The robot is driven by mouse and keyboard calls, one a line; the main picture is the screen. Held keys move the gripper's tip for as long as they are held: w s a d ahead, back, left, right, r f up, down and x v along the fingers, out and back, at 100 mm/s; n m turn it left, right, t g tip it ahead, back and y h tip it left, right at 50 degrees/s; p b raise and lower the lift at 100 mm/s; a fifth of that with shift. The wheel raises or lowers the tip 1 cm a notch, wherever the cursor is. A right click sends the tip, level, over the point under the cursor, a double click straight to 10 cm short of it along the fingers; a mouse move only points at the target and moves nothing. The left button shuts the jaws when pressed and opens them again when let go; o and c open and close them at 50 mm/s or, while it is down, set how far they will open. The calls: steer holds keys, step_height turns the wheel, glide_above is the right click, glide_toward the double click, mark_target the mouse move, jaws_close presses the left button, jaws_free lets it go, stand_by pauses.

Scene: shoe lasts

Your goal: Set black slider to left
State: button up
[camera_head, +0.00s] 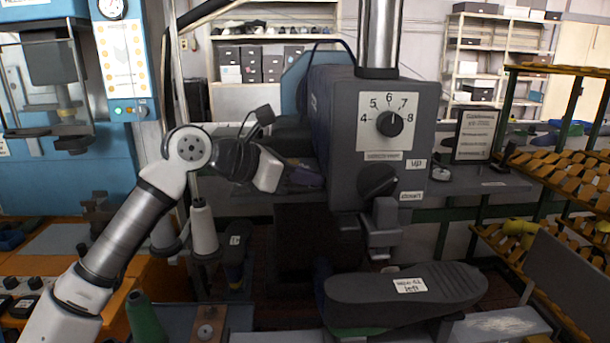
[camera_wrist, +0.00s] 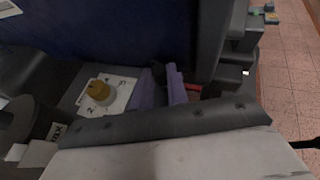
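My gripper (camera_head: 303,174) reaches in at the left side of the grey machine (camera_head: 420,100) in the head view. In the wrist view its two purple fingers (camera_wrist: 162,86) stand a little apart beside the machine's dark blue side. A small dark piece (camera_wrist: 159,71) shows between or just behind the fingertips. It may be the black slider, but it is too small and dark to be sure. I cannot tell whether the fingers touch it. No slider is clear in the head view, where the machine hides part of the gripper's surroundings.
A yellow knob (camera_wrist: 98,90) on a numbered white plate is left of the fingers. A red piece (camera_wrist: 193,87) is at their right. The machine front has a dial (camera_head: 390,124) and a lower black knob (camera_head: 378,181). A shoe-shaped pad (camera_head: 405,292) is below.

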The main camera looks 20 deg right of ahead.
jaws_close()
steer(key=w+a+b, duration=0.1)
steer(key=w+a, duration=0.2)
steer(key=a, duration=0.9)
steer(key=shift+w+a, duration=0.35)
steer(key=shift+a, duration=0.05)
steer(key=shift+r, duration=0.1)
steer(key=shift+o, duration=2.2)
jaws_free()
steer(key=shift+o, duration=0.3)
steer(key=shift+a, duration=0.2)
steer(key=b+v, duration=0.3)
steer(key=v, duration=1)
steer(key=shift+a, duration=0.4)
steer(key=shift+s+a+r, duration=0.1)
steer(key=shift+s, duration=0.05)
